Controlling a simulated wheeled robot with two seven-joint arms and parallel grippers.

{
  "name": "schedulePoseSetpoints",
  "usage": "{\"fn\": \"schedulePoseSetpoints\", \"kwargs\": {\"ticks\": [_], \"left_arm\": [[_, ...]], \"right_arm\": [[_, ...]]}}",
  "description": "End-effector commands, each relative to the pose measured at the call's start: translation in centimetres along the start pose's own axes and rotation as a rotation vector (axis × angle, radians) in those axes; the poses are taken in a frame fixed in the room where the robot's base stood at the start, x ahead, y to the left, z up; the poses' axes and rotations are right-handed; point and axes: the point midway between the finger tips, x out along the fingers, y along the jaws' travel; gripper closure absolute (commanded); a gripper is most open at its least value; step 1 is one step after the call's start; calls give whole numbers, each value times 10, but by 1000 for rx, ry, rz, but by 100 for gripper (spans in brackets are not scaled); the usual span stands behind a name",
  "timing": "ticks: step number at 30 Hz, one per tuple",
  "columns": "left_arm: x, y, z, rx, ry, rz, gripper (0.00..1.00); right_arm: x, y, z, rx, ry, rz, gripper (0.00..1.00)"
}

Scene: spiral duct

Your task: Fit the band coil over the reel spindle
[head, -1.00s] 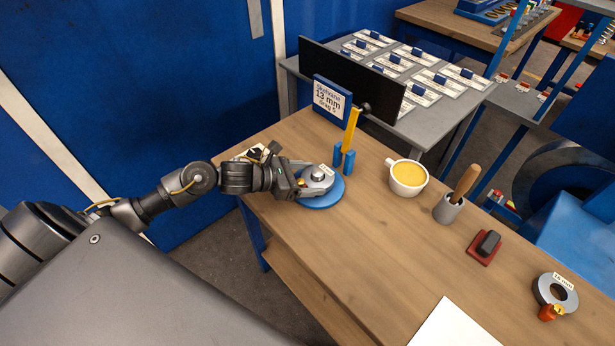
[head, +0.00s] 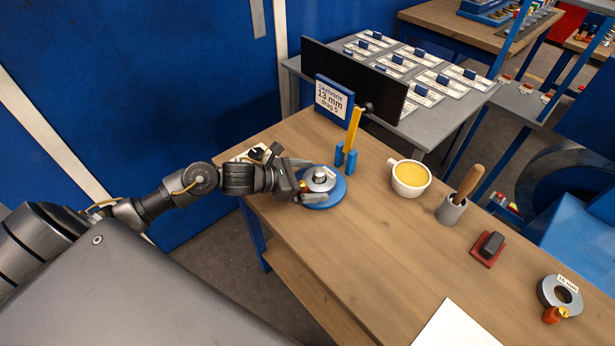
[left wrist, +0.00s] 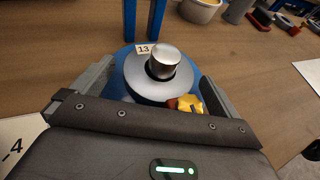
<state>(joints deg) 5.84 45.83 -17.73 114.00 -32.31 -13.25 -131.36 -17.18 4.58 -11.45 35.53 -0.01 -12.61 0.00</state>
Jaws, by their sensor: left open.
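The grey band coil (head: 309,186) lies flat around the silver reel spindle (head: 320,173), low on its round blue base (head: 339,194). In the left wrist view the coil (left wrist: 140,86) carries a 13 tag and a red-and-yellow clip, and the spindle top (left wrist: 164,58) stands up through its hole. My left gripper (head: 312,180) is open, with one finger on each side of the coil. The wrist view shows a gap between the right finger and the coil; contact at the left finger is hard to tell. My right gripper is not in view.
A sign reading 13 mm (head: 333,99) stands behind the spindle, near a yellow upright in blue posts (head: 346,157). A yellow-filled cup (head: 410,177), a grey holder with a wooden handle (head: 451,209), a red-based block (head: 487,249) and another coil (head: 547,291) lie rightward.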

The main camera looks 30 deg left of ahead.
Motion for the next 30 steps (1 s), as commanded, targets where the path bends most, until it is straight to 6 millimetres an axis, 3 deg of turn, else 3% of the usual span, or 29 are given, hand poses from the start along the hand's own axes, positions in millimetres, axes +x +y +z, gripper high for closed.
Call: {"fn": "schedulePoseSetpoints", "kwargs": {"ticks": [5, 18, 30], "left_arm": [[-12, 1, -3, 3, 2, 2, 0], [-92, 0, -3, 0, 2, 1, 0], [-108, 0, 1, 1, -3, -1, 0]], "right_arm": [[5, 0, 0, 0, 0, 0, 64], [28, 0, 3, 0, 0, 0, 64], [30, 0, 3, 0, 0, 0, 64]]}}
